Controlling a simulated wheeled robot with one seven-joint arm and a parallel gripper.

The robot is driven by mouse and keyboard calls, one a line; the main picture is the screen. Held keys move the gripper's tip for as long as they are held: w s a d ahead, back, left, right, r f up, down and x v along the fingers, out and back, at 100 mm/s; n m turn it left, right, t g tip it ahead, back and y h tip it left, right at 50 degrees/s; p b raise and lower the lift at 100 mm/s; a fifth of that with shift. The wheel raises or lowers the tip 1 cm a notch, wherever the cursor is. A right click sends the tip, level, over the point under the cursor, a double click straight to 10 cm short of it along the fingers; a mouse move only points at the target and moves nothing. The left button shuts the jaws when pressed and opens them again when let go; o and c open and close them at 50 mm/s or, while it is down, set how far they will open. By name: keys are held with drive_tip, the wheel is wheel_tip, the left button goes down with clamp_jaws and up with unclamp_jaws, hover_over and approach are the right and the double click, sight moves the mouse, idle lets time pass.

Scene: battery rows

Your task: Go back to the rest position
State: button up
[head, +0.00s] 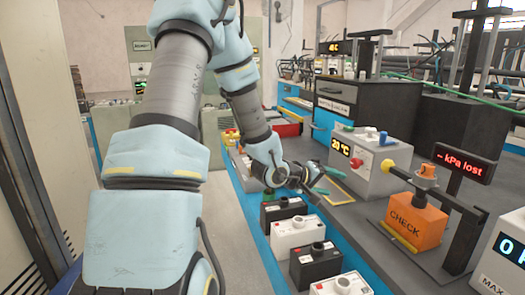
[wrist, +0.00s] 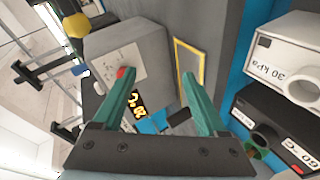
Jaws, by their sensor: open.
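My gripper (head: 318,180) is at the end of my outstretched arm, low over the grey bench in the head view. In the wrist view its two green fingers (wrist: 160,76) stand wide apart with nothing held between them. In the head view it is just behind a row of black and white batteries. The nearest to it is a black battery (head: 283,208). A white battery (head: 297,232), another black one (head: 315,265) and another white one (head: 342,284) follow toward the camera. The wrist view shows a white battery marked 30 kPa (wrist: 285,62) and a black one marked 60 °C (wrist: 262,132).
A grey box with a 20 °C display (head: 370,160) stands right of my gripper. A yellow-framed pad (wrist: 190,68) lies near it. An orange CHECK box (head: 412,220) and a "kPa lost" sign (head: 463,163) stand further right. The floor (head: 235,240) left of the bench is clear.

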drive_tip(key=s+a+f+m+y, duration=0.15)
drive_tip(key=a+y, duration=0.65)
drive_tip(key=a, duration=1)
drive_tip(key=s+a+r+g+y, duration=0.2)
drive_tip(key=s+a+g+y, duration=0.1)
drive_tip(key=s+a, duration=0.7)
drive_tip(key=s+m+g, duration=0.1)
drive_tip(key=s, duration=0.2)
drive_tip(key=shift+a+g, duration=0.25)
drive_tip(key=shift+g, duration=0.15)
drive_tip(key=shift+w, duration=0.1)
idle(0.3)
